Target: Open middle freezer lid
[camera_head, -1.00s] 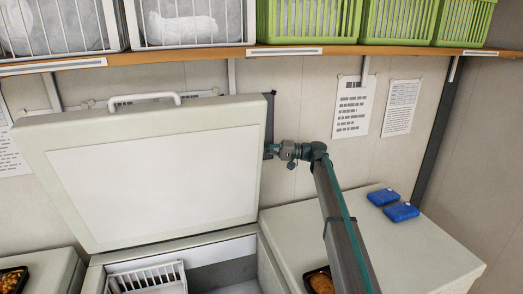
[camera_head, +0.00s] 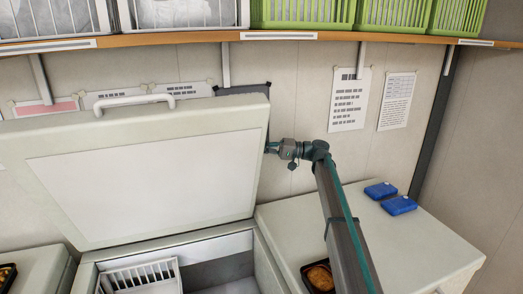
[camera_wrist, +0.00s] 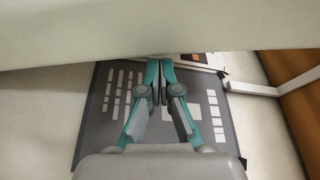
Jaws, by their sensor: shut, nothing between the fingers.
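The middle freezer lid (camera_head: 140,175) stands raised and tilted back in the head view, its white inner panel facing me and its handle (camera_head: 135,101) on the upper edge. The open freezer body (camera_head: 262,268) shows below it.
The right freezer's closed lid (camera_head: 400,245) carries two blue packs (camera_head: 390,197) and a dark food tray (camera_head: 318,276). A wooden shelf (camera_head: 300,36) with baskets runs above. A white wire basket (camera_head: 140,276) sits inside the open freezer. Papers hang on the wall.

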